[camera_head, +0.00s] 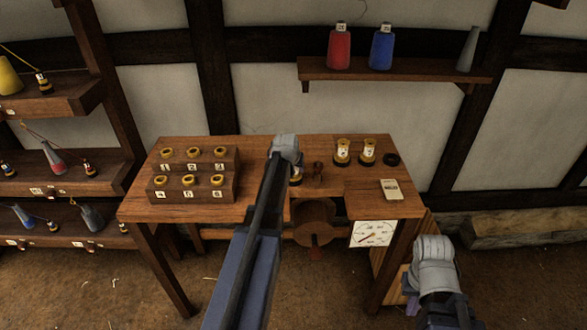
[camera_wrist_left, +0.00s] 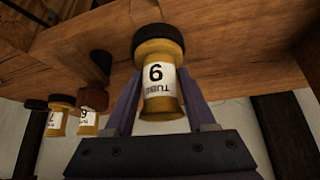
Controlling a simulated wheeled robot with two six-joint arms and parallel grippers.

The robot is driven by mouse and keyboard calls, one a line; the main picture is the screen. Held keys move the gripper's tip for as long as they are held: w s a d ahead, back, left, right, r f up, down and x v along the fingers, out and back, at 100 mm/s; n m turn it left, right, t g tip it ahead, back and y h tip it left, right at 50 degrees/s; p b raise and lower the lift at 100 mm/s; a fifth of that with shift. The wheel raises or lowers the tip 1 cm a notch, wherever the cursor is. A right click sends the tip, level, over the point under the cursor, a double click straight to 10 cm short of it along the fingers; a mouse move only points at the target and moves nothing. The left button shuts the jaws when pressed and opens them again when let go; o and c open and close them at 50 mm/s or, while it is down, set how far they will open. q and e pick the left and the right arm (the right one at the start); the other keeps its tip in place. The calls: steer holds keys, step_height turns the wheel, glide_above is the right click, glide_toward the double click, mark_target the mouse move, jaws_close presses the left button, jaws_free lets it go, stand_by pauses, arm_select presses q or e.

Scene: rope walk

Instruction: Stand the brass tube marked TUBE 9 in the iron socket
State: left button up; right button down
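The brass tube marked TUBE 9 (camera_wrist_left: 163,100) appears upside down in the left wrist view, its label facing the camera. My left gripper (camera_wrist_left: 160,75) has a finger against each side of it. The tube's lower end meets a black ring (camera_wrist_left: 158,40), which looks like the iron socket, at the workbench; I cannot tell how deep it sits. In the head view my left arm hides most of the tube and fingers. My right gripper (camera_head: 411,285) hangs right of the workbench, away from the tubes; its fingers are mostly hidden.
Two brass tubes (camera_head: 343,151) (camera_head: 368,151) stand on the workbench (camera_head: 270,212) beside an empty black ring (camera_head: 391,159). A stepped rack (camera_head: 225,188) with numbered brass pieces is at left.

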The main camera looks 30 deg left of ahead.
arm_select(q)
steer(key=shift+r, duration=0.1)
steer(key=p+v, duration=0.9)
steer(key=v, duration=0.2)
stand_by(0.8)
steer(key=shift+d, duration=0.1)
stand_by(0.4)
steer(key=s+d+f+m+g+h, duration=0.1)
steer(key=s+d+m, duration=0.15)
steer(key=d, duration=0.75)
steer(key=s+d+f+m+g+h, duration=0.15)
steer(key=s+d, duration=0.25)
steer(key=d, duration=0.7)
steer(key=s+d+f+m+g+y, duration=0.1)
steer(key=s+d+m+g, duration=0.2)
steer(key=s+d, duration=1.1)
steer(key=shift+s+m+g, duration=0.4)
steer(key=shift+s+g, duration=0.05)
steer(key=shift+s, duration=0.2)
steer(key=shift+f+y, duration=0.1)
steer(key=shift+y, duration=0.15)
